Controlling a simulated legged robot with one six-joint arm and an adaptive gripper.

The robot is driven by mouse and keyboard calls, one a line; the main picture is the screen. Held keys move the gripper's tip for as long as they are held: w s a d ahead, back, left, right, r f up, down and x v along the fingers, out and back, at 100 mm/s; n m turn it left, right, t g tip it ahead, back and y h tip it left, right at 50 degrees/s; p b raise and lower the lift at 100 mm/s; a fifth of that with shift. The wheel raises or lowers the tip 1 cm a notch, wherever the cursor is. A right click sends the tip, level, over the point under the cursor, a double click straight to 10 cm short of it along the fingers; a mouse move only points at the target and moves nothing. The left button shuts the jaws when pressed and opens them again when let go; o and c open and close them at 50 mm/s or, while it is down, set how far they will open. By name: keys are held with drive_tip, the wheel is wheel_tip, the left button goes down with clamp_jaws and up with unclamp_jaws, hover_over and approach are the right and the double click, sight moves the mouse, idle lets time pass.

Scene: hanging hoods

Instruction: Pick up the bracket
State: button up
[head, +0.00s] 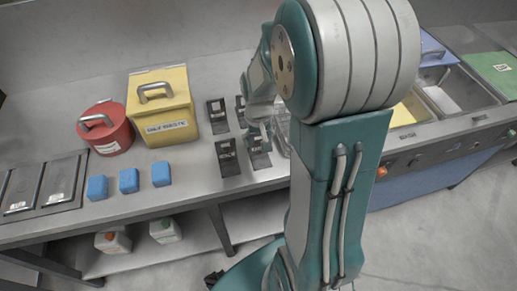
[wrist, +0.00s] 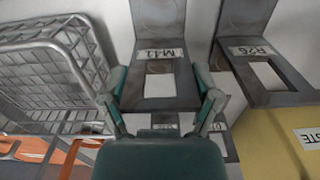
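Several dark metal brackets with white labels stand on the bench in the head view, among them a back-left one (head: 217,112), a front-left one (head: 228,160) and a front-right one (head: 260,158). In the wrist view, a bracket with a label like "M41" (wrist: 158,25) has an upright plate and a foot with a rectangular opening. My gripper (wrist: 161,85) is open, its fingers spread on either side of that foot. I cannot tell whether they touch it. Another bracket (wrist: 245,25) stands to its right. In the head view my gripper is partly hidden by my arm.
A wire basket (wrist: 50,60) is close on the left in the wrist view. The yellow oily waste bin (head: 160,105), red can (head: 105,130) and blue blocks (head: 129,180) stand left of the brackets in the head view. Sink basins (head: 455,92) lie right.

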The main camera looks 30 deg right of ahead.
drive_tip(key=shift+a, duration=0.1)
drive_tip(key=shift+r, duration=0.2)
wheel_tip(320, 180, up, 3)
drive_tip(key=shift+s+r, duration=0.1)
drive_tip(key=s+r, duration=0.9)
drive_tip(key=s, duration=0.4)
drive_tip(key=shift+s+d+r, duration=0.25)
drive_tip(key=shift+s, duration=0.05)
